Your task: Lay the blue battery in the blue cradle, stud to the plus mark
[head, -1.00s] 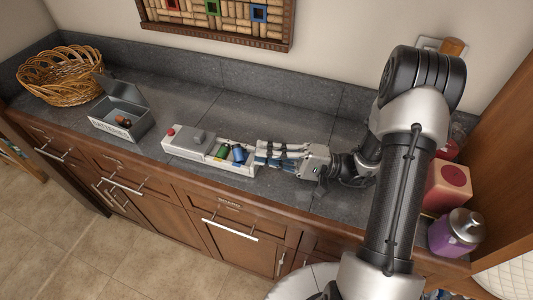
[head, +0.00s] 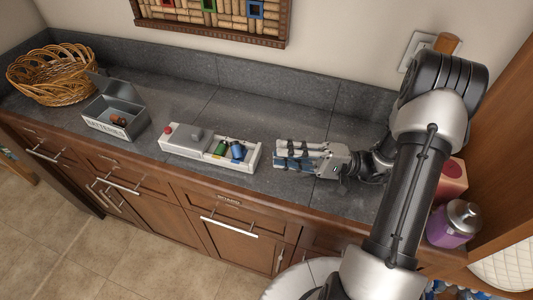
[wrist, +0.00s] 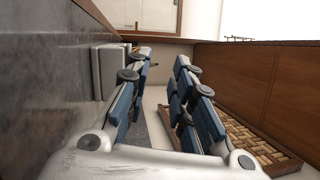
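The blue battery (head: 238,151) lies in the right part of a white tray-like holder (head: 252,165) on the counter. It looks tilted or slanted in its slot; its stud end and the plus mark are too small to make out. The blue cradle is mostly hidden beneath it. A green battery (head: 220,147) lies to its left in the same holder. My gripper (head: 277,155) is just right of the holder, apart from it, its fingers pointing left. The wrist view shows the two fingers (wrist: 160,75) spread with nothing between them.
The holder's left part has a grey lid-like block (head: 196,134) and a red button (head: 167,130). A grey battery box (head: 104,126) with its lid up stands further left, near a wicker basket (head: 50,75). A purple jar (head: 455,226) stands at right. Counter behind the holder is clear.

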